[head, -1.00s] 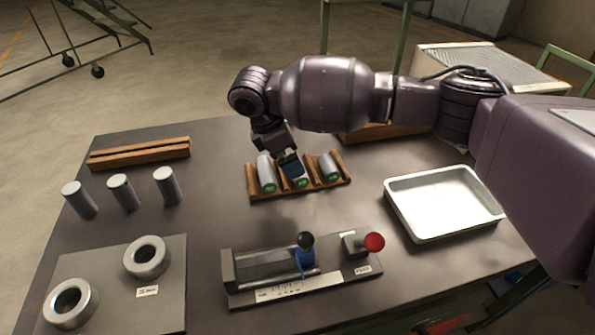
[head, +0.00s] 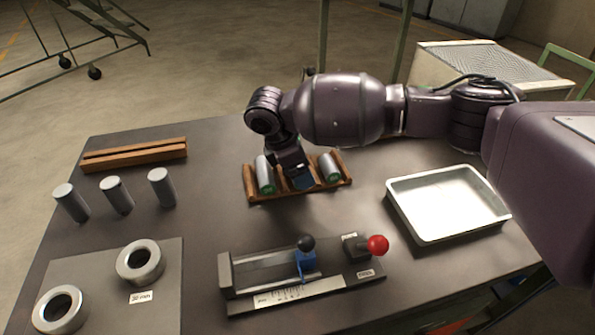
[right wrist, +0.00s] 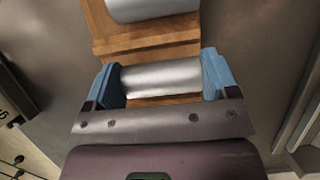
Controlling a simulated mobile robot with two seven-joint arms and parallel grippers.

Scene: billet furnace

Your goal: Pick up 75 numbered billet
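Three grey billets with green end faces lie in a slotted wooden rack (head: 262,197): a left one (head: 265,174), a middle one mostly hidden by my gripper, and a right one (head: 329,167). The numbers on them are not readable. My right gripper (head: 298,178) points down at the middle slot, with one blue finger covering the billet's near end. In the right wrist view, the blue fingers (right wrist: 163,82) stand at both ends of that billet (right wrist: 160,76). Whether they press on it cannot be told. My left gripper is out of view.
Several other things share the table: three upright grey cylinders (head: 116,195), two metal rings (head: 139,262) on a plate, a measuring fixture (head: 270,272) with a red knob (head: 378,245), an empty metal tray (head: 400,213), and a wooden V-block (head: 135,154) at back left.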

